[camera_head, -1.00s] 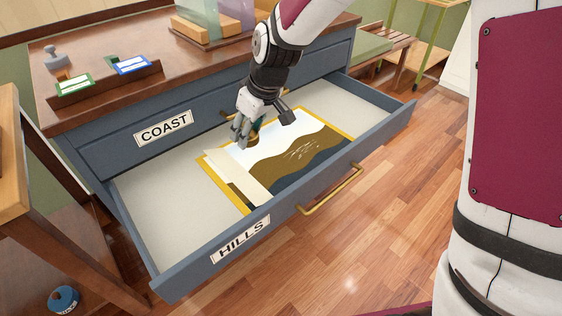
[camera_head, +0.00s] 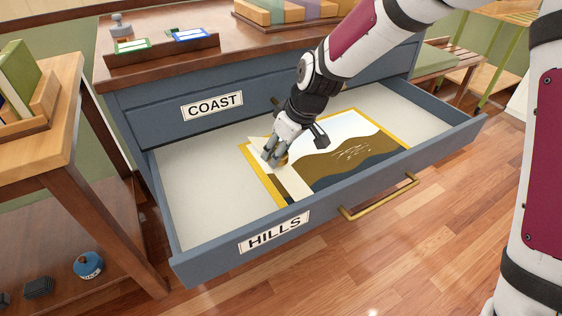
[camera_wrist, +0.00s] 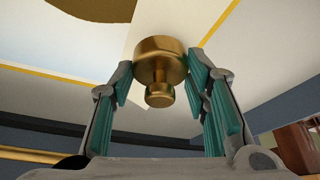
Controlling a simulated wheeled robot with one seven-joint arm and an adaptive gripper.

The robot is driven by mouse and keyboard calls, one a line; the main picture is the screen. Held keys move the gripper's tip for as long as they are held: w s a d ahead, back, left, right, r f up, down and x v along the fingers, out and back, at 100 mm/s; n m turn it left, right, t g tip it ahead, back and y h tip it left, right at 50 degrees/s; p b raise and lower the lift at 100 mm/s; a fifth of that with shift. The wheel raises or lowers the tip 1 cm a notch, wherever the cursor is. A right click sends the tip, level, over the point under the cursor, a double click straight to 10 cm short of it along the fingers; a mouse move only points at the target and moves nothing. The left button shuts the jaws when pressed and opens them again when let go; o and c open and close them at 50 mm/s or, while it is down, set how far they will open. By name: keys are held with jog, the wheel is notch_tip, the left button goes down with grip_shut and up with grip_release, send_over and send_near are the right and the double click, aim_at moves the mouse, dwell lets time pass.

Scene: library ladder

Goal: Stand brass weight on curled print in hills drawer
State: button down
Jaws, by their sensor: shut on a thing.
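The brass weight (camera_wrist: 160,58) is upright between the teal finger pads of my gripper (camera_wrist: 160,80) in the wrist view, its knob towards the palm. My gripper (camera_head: 272,158) is shut on it, low over the left edge of the print in the head view, where the fingers mostly hide the weight. The print (camera_head: 345,158), with brown hills and a yellow border, lies in the open hills drawer (camera_head: 200,190). Its left edge is curled over as a pale flap (camera_head: 293,182). I cannot tell whether the weight touches the flap.
The drawer's front wall (camera_head: 330,212) with a brass handle (camera_head: 380,197) stands nearest. The closed coast drawer (camera_head: 160,120) and cabinet top are behind. The drawer floor left of the print is bare. A wooden side table (camera_head: 70,120) stands at left.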

jog(key=shift+f+b, duration=0.45)
jog(key=shift+f, duration=1.1)
jog(key=shift+f, duration=0.2)
jog(key=c, duration=0.9)
grip_release()
jog(key=shift+r, duration=0.15)
